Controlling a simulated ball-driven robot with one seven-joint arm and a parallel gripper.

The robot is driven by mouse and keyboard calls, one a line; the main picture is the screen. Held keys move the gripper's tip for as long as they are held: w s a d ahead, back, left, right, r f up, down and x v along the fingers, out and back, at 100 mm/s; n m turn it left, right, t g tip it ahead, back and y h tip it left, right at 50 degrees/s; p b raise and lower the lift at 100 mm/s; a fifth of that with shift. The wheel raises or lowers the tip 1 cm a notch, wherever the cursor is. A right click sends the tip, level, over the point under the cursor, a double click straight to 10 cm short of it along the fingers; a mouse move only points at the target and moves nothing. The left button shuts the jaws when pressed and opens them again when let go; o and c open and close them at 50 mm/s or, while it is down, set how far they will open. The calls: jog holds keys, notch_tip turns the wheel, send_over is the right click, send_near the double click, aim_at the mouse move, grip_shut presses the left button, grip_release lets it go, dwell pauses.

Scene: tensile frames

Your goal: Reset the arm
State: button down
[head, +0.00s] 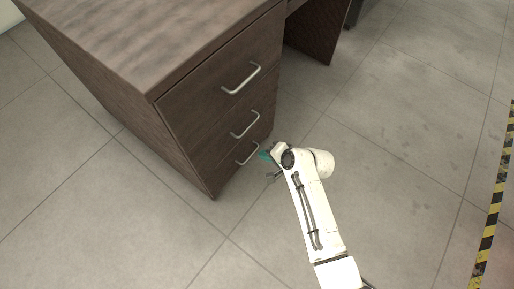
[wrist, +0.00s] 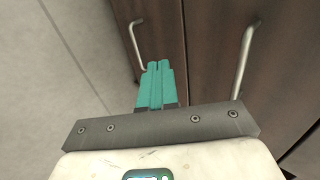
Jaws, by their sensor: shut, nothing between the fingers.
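My arm (head: 312,205) is white and reaches from the bottom right up to the lower front of a dark wooden desk. My gripper (head: 264,155) shows as a small teal tip beside the lowest drawer handle (head: 248,154) in the head view. In the wrist view the teal fingers (wrist: 159,68) lie side by side, shut with nothing between them. One metal handle (wrist: 138,46) rises just left of the fingertips, and another handle (wrist: 245,58) stands to the right. I cannot tell whether the fingertips touch the near handle.
The desk (head: 150,50) has three drawers with metal handles, all looking closed. The tiled floor (head: 400,140) right of my arm is clear. A yellow and black striped line (head: 488,225) runs along the right edge. The desk's other leg panel (head: 318,35) stands at the top.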

jog(key=shift+v, duration=1.1)
jog(key=shift+d+f, duration=0.1)
jog(key=s+d+r+n+g+h, duration=0.25)
jog(key=s+d+r+h, duration=0.2)
jog(key=s+d, duration=0.9)
jog(key=s+d+r+n+g+h, duration=0.25)
jog(key=s+d+r+n, duration=0.2)
jog(key=s+d, duration=0.85)
jog(key=s+a+r+p, duration=0.1)
jog(key=r+p, duration=1.3)
jog(key=r, duration=0.1)
jog(key=s+a+r+p, duration=0.1)
jog(key=s+r+p, duration=0.1)
jog(key=r+p, duration=1.2)
jog(key=shift+a+r+h+p, duration=0.3)
jog(key=shift+r+h+p, duration=0.1)
jog(key=shift+p, duration=0.4)
